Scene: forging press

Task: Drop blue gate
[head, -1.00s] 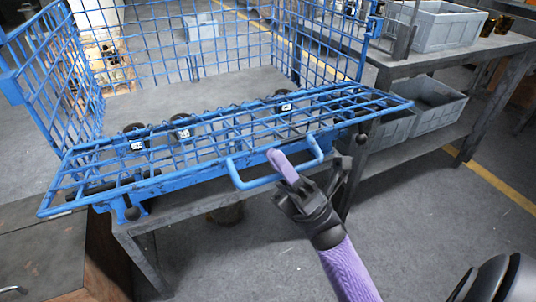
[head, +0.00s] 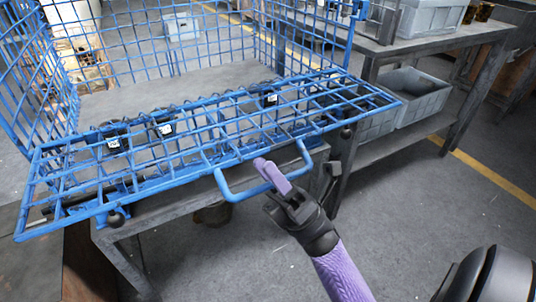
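The blue gate (head: 200,152) is the wire-mesh front panel of a blue mesh cage (head: 110,45). It is folded outward, lying close to flat, with a U-shaped blue handle (head: 228,187) on its outer edge. My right gripper (head: 270,175) is at this handle, its purple finger overlapping the handle bar in the picture. The hand hides the contact, so I cannot tell whether the fingers are closed on the bar. My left gripper is not in view.
The cage stands on a grey table (head: 180,213). Black labelled parts (head: 270,97) show through the mesh. A grey workbench (head: 450,42) with grey bins (head: 420,97) stands at the right. Open floor (head: 440,210) with a yellow line lies at the lower right.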

